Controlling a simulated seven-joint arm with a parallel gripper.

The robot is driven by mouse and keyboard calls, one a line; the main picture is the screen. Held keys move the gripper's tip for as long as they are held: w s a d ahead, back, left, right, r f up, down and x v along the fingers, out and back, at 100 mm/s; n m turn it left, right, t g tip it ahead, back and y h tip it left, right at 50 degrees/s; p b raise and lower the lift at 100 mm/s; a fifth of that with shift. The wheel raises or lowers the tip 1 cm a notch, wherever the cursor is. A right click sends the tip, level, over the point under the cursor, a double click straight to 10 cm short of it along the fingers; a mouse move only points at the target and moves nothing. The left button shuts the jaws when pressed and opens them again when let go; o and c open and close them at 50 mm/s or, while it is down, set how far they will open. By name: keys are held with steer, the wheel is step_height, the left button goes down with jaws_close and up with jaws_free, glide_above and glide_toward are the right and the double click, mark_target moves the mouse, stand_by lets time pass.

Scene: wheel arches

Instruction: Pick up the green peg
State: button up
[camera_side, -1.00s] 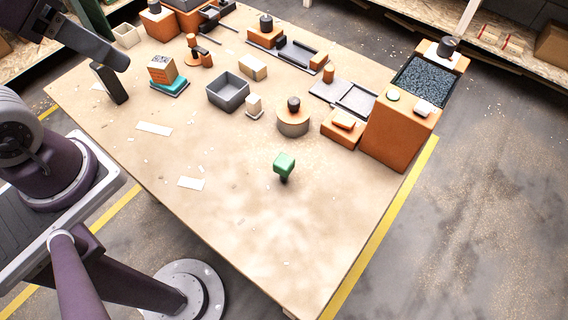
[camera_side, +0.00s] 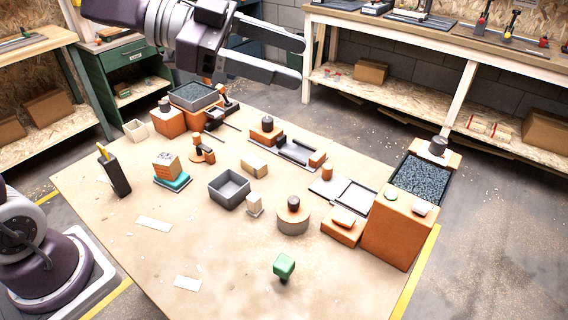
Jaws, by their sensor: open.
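The green peg (camera_side: 284,265) stands on the bare front part of the wooden table, with a wide green head over a narrower dark foot. My gripper (camera_side: 303,62) is at the top of the view, with its two long grey fingers pointing right and spread apart. Nothing is between the fingers. The gripper is high above the far part of the table, well away from the peg.
A grey open box (camera_side: 229,189) and a round tan block with a dark knob (camera_side: 293,218) stand behind the peg. A tall orange block (camera_side: 398,232) stands at the right edge. A black holder (camera_side: 116,177) is at the left. The table (camera_side: 225,262) around the peg is clear.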

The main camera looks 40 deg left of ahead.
steer(key=s+d+f+m+g+h, duration=0.1)
steer(key=s+f+m+g+h, duration=0.1)
steer(key=s+f+g, duration=0.35)
steer(key=g, duration=0.1)
glide_toward(284, 271)
steer(key=d+f, duration=0.1)
steer(key=w+d+f, duration=0.2)
steer(key=d+f, duration=0.1)
steer(key=shift+f, duration=0.1)
steer(key=x, duration=0.6)
steer(key=shift+w+d, duration=0.15)
steer(key=shift+d, duration=0.05)
steer(key=shift+d+f, duration=0.15)
steer(key=shift+d, duration=0.3)
steer(key=shift+w, duration=0.1)
jaws_close()
